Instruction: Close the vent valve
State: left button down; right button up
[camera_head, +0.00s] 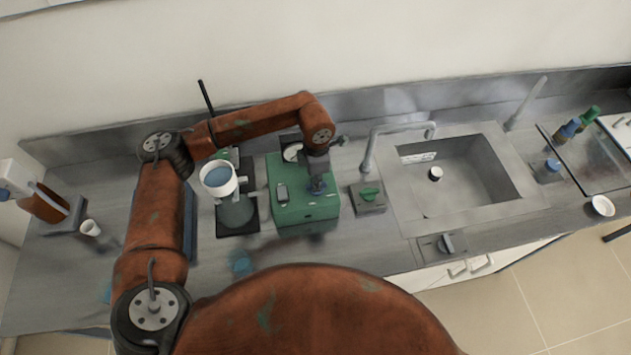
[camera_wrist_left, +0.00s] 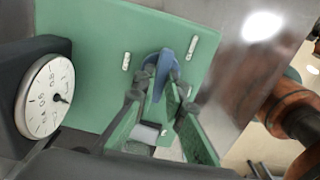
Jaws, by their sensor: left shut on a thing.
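A green box (camera_head: 300,212) stands on the counter left of the sink; its green face also fills much of the left wrist view (camera_wrist_left: 105,45). The vent valve appears to be the blue handle (camera_wrist_left: 164,72) on that face. My left gripper (camera_head: 318,184) reaches over the box from behind. In the left wrist view my left gripper (camera_wrist_left: 161,78) is shut on the blue handle, with one finger on each side. The fingers partly hide the handle. My right gripper is not in view.
A round dial gauge (camera_head: 291,152) is behind the box; it shows large in the left wrist view (camera_wrist_left: 45,97). A white vessel (camera_head: 219,180) stands left of the box. A block with a green knob (camera_head: 369,196), the faucet (camera_head: 368,155) and the sink (camera_head: 465,172) are to the right.

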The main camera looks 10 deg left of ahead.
pick_arm(q)
jog(key=shift+w+d+r, duration=0.15)
jog(key=shift+r, duration=0.1)
jog(key=c, duration=2.1)
grip_release()
jog(key=shift+o, duration=0.6)
jog(key=shift+f, duration=0.15)
notch_tip(320, 180, up, 12)
